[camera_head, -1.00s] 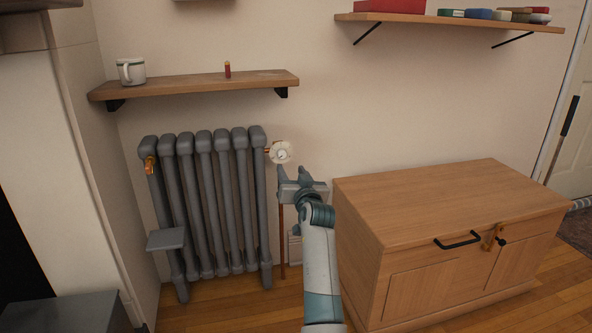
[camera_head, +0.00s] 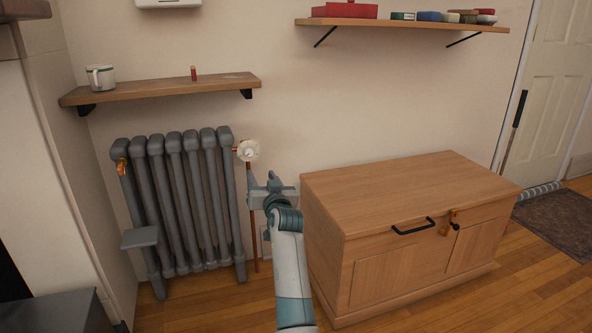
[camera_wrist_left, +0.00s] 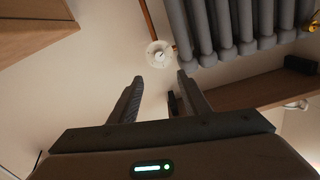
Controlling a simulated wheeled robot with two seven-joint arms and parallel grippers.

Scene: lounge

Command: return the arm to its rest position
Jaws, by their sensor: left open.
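My left arm reaches up from the bottom of the head view. Its gripper (camera_head: 263,184) is in front of the wall, between the radiator and the wooden chest. The two fingers also show in the left wrist view (camera_wrist_left: 158,90), apart with nothing between them. The white valve knob (camera_head: 248,151) on the radiator's right side is just above and left of the gripper in the head view. It also shows in the left wrist view (camera_wrist_left: 159,54), beyond the fingertips and apart from them. My right gripper is not in view.
The grey radiator (camera_head: 187,200) stands left of the arm, the wooden chest (camera_head: 400,200) right of it. A low shelf (camera_head: 160,88) holds a mug (camera_head: 101,78) and a small red item (camera_head: 193,74). A higher shelf (camera_head: 400,25) holds boxes. Floor is open at the lower right.

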